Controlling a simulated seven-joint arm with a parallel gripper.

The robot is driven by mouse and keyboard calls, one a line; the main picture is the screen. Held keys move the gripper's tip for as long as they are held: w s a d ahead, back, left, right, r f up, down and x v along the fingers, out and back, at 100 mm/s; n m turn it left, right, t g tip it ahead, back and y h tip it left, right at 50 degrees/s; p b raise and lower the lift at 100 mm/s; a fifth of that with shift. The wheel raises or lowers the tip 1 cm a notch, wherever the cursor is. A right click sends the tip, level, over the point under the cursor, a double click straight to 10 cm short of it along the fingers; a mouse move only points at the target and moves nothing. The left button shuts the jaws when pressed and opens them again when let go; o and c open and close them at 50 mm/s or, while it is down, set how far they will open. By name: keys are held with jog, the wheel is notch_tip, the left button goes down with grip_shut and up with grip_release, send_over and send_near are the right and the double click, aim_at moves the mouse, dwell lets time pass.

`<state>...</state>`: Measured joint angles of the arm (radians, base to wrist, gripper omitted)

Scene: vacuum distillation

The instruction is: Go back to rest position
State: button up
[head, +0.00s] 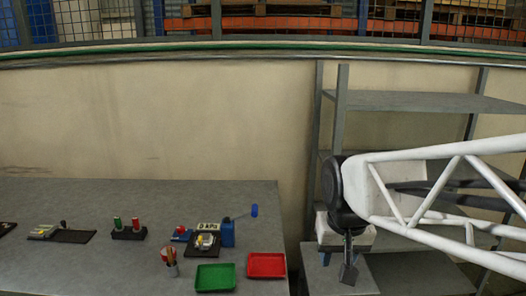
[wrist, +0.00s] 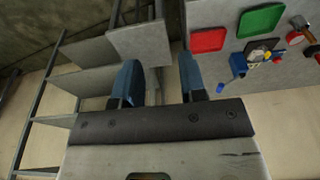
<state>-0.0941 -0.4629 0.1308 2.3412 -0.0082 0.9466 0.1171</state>
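My gripper (wrist: 158,82) shows in the wrist view with its two blue fingers apart and nothing between them. In the head view my gripper (head: 334,258) hangs at the end of my white arm at right, past the right edge of the table. It is partly hidden there by my own wrist parts. It touches no object that I can see.
The grey table (head: 130,205) at left holds a green tray (head: 215,277), a red tray (head: 266,265), a blue device (head: 228,234), a rack with a green and a red piece (head: 128,230), and a cup of tools (head: 170,262). A grey shelf (head: 425,102) stands behind my arm.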

jog(key=s+d+f, duration=0.2)
jog(key=s+d, duration=0.2)
jog(key=s, duration=0.6)
jog(key=shift+s+f, duration=0.35)
jog(key=shift+f, duration=0.05)
